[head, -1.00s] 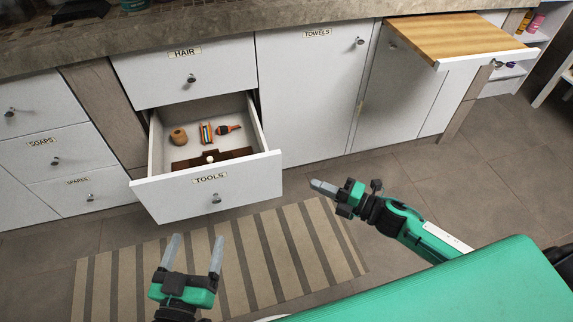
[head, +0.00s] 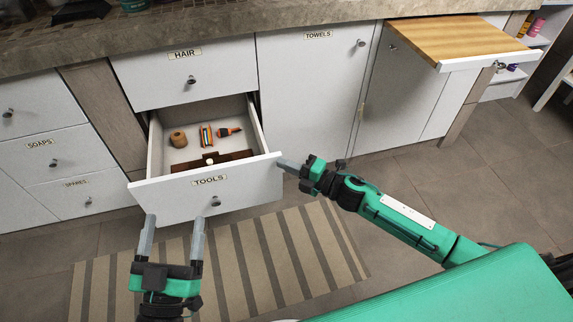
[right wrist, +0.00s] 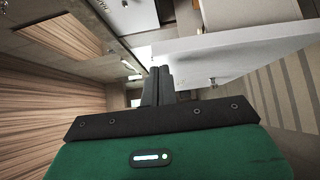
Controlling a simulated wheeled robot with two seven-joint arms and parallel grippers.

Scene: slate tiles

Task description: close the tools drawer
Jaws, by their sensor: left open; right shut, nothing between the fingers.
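The tools drawer (head: 240,182) is pulled out below the hair drawer, with a white front labelled TOOLS and a round knob (head: 215,201). Inside lie a brown round item (head: 178,139), an orange-and-black tool (head: 229,132), a small striped item (head: 206,136) and a dark brown piece. My left gripper (head: 175,226) is open and empty, its fingers upright in front of the drawer front's lower part. My right gripper (head: 282,162) is shut and empty at the right end of the drawer front. Its fingers (right wrist: 157,82) appear beside the white panel (right wrist: 220,55) in the right wrist view; whether they touch cannot be told.
The hair drawer (head: 183,70), towels door (head: 310,90), soaps drawer (head: 40,150) and spares drawer (head: 80,192) are shut. A wooden board (head: 450,40) sticks out at the upper right. A striped mat (head: 270,255) lies on the tiled floor in front.

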